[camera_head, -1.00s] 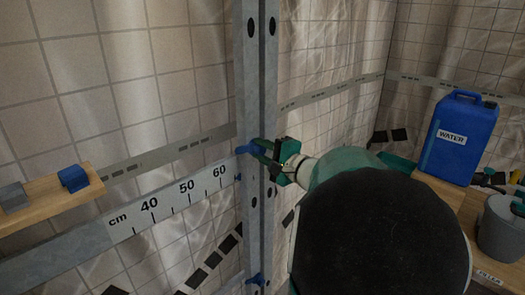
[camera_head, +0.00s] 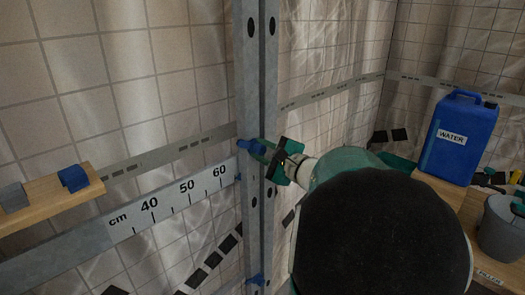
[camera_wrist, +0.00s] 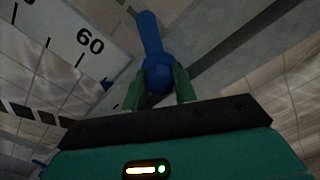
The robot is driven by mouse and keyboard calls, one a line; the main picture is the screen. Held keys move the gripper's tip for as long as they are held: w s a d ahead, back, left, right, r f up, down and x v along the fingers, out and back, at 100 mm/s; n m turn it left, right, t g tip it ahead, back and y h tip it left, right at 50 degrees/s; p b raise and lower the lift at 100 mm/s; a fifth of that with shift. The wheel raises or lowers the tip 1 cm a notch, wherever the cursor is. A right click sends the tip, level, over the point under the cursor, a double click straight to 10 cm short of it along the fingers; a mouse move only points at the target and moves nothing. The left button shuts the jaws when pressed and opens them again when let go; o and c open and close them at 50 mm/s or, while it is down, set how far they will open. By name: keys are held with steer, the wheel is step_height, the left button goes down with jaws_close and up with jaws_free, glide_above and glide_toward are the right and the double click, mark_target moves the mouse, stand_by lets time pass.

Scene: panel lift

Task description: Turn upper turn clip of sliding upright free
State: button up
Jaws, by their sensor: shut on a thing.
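The sliding upright (camera_head: 252,60) is a grey metal post standing vertically in the middle of the head view. Its upper turn clip (camera_head: 247,145) is blue, at the height of the ruler's far end. My gripper (camera_head: 262,149) reaches in from the right, its green fingers closed around the clip's knob. In the wrist view, the clip (camera_wrist: 150,35) shows a rounded knob between the two fingers (camera_wrist: 159,86), with its blue arm pointing up the picture. The fingers hide part of the knob. A lower blue clip (camera_head: 256,280) sits further down the upright.
A ruler rail marked in cm (camera_head: 170,202) runs left of the upright. A wooden shelf (camera_head: 45,202) holds a blue block and a grey block at left. A blue water can (camera_head: 455,150) and a grey bucket (camera_head: 502,230) stand at right. Tiled walls lie behind.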

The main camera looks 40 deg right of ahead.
steer(key=o, duration=1)
steer(key=shift+c, duration=0.2)
steer(key=s, duration=1.4)
steer(key=shift+d, duration=0.2)
steer(key=shift+w+a, duration=0.1)
steer(key=shift+w, duration=0.05)
